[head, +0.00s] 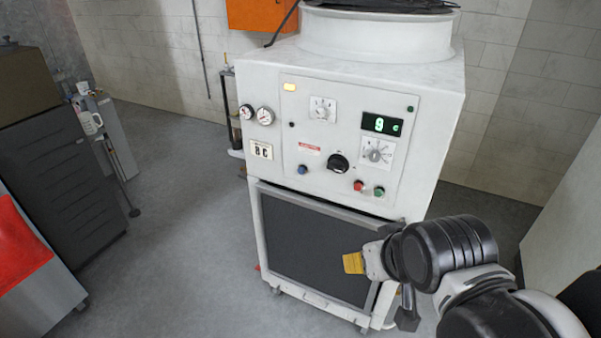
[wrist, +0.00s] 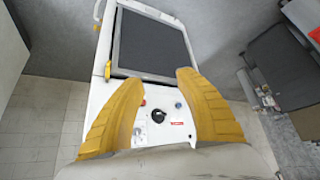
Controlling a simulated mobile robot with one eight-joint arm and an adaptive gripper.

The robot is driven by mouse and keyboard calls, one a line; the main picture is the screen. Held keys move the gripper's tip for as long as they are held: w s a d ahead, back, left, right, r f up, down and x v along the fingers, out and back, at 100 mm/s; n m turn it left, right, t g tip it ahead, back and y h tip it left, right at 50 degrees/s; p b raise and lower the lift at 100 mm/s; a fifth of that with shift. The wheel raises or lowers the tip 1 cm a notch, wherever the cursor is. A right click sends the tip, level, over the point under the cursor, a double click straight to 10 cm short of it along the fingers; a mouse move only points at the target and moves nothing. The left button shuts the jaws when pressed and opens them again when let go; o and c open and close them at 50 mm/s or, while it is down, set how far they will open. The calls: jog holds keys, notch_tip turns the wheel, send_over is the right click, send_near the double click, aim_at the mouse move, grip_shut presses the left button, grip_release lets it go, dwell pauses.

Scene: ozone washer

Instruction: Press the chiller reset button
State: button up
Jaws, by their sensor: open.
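The white chiller (head: 340,75) stands in the middle of the head view. Its front panel carries a blue button (head: 303,169) at lower left, a red button (head: 358,185) and a green button (head: 379,191) at lower right, and a black knob (head: 338,163) between. I cannot read which is marked reset. My gripper (head: 354,263) is below the panel, in front of the dark grille, apart from the buttons; one yellow finger shows. The wrist view is upside down: my gripper's yellow fingers (wrist: 160,80) are spread and empty, with the panel and black knob (wrist: 158,112) seen between them.
A lit display (head: 382,124) and two gauges (head: 256,114) are on the chiller. The dark grille (head: 315,245) fills its lower front. A dark cabinet (head: 60,170) and a red-panelled unit (head: 20,250) stand at left. Grey floor (head: 185,230) between is clear.

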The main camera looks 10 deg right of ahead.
grip_shut()
dwell(1.1)
